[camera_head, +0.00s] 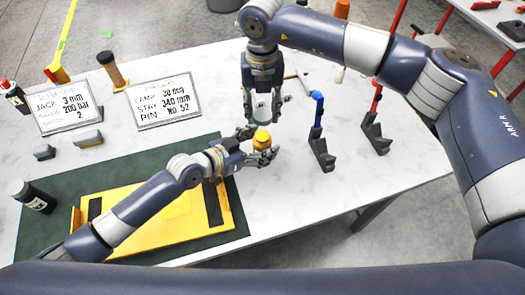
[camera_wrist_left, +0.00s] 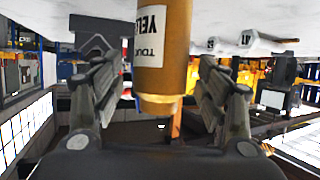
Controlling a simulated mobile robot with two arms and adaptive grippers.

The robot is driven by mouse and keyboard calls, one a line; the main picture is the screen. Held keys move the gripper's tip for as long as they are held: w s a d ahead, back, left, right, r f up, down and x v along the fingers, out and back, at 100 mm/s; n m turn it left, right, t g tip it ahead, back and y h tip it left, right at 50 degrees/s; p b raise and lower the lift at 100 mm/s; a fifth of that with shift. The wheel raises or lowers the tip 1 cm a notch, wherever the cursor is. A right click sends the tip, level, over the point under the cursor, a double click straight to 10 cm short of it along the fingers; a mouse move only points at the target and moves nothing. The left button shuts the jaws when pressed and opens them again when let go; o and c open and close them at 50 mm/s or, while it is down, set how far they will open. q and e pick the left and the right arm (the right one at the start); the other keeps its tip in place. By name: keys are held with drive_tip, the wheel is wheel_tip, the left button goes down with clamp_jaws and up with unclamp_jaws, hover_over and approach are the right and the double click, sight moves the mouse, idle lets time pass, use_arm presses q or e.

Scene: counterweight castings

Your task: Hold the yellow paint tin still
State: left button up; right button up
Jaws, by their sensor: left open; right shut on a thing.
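The yellow paint tin (camera_head: 262,138) is at the middle of the table in the head view. It also shows in the left wrist view (camera_wrist_left: 163,65), with upside-down label lettering. My left gripper (camera_head: 262,150) is open, with its fingers on either side of the tin. In the left wrist view its fingers (camera_wrist_left: 160,95) have gaps to both sides of the tin. My right gripper (camera_head: 265,100) points down just above and behind the tin, shut on a pale thing (camera_head: 262,106) that I cannot identify clearly.
Two dark stands, one with a blue handle (camera_head: 318,110) and one with a red handle (camera_head: 376,100), are to the right. A yellow plate (camera_head: 150,238) lies on a green mat (camera_head: 40,235) under my left arm.

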use_arm(q)
drive_tip(key=shift+w+d+f, duration=0.25)
drive_tip(key=shift+w+d, duration=0.2)
use_arm(e)
drive_tip(key=shift+w, duration=0.1)
use_arm(q)
drive_tip(key=shift+c, duration=0.8)
clamp_jaws()
use_arm(e)
hover_over(262, 135)
drive_tip(key=shift+w+f, duration=0.1)
drive_tip(key=shift+f, duration=2.45)
drive_tip(key=shift+f, duration=0.85)
drive_tip(key=shift+f, duration=0.25)
